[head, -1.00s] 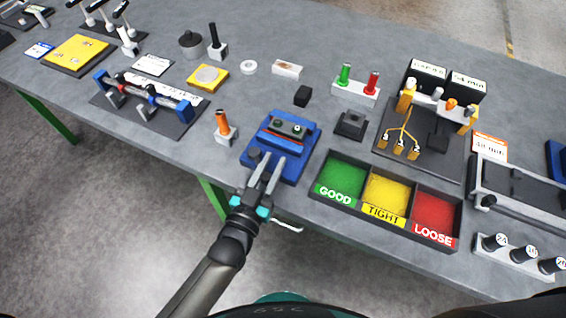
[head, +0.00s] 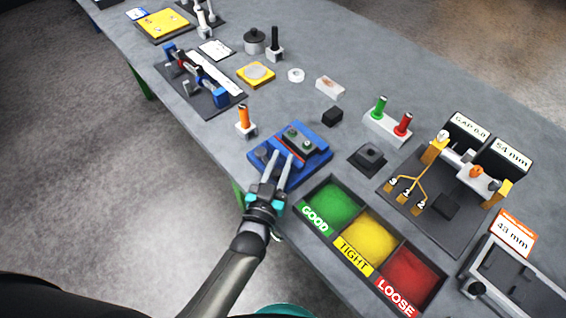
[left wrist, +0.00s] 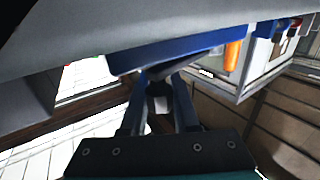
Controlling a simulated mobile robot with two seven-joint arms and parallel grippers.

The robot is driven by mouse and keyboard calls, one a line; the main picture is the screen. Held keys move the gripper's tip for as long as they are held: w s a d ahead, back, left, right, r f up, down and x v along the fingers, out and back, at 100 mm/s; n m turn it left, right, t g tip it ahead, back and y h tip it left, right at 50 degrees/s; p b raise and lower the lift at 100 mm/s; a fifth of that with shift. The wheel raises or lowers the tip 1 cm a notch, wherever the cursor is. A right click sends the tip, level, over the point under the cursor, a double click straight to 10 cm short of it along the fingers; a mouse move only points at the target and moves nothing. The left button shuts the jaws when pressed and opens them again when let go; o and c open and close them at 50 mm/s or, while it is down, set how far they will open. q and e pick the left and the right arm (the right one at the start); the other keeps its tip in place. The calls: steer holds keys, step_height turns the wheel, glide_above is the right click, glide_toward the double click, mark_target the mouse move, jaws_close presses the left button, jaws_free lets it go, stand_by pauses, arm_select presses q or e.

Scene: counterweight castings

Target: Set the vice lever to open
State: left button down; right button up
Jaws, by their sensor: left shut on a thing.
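The blue vice (head: 318,157) stands near the front edge of the grey table, with dark jaws on top. My left gripper (head: 280,160) reaches it from the front, its fingers over the vice's front left part. In the left wrist view the fingers (left wrist: 160,80) are shut on a short grey bar just under the blue vice body (left wrist: 190,48); I take this bar for the vice lever. Most of the lever is hidden by the fingers, so its setting cannot be read. My right gripper is not in view.
An orange-handled tool in a white block (head: 244,122) stands just left of the vice. A tray (head: 306,232) with green, yellow and red compartments lies close on the right. A black block (head: 332,116) is behind the vice.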

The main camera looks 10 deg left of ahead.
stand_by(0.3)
arm_select(q)
steer(key=c, duration=0.7)
jaws_free()
steer(key=shift+o, duration=0.2)
steer(key=s+a, duration=0.2)
steer(key=s, duration=1.3)
steer(key=shift+a, duration=0.2)
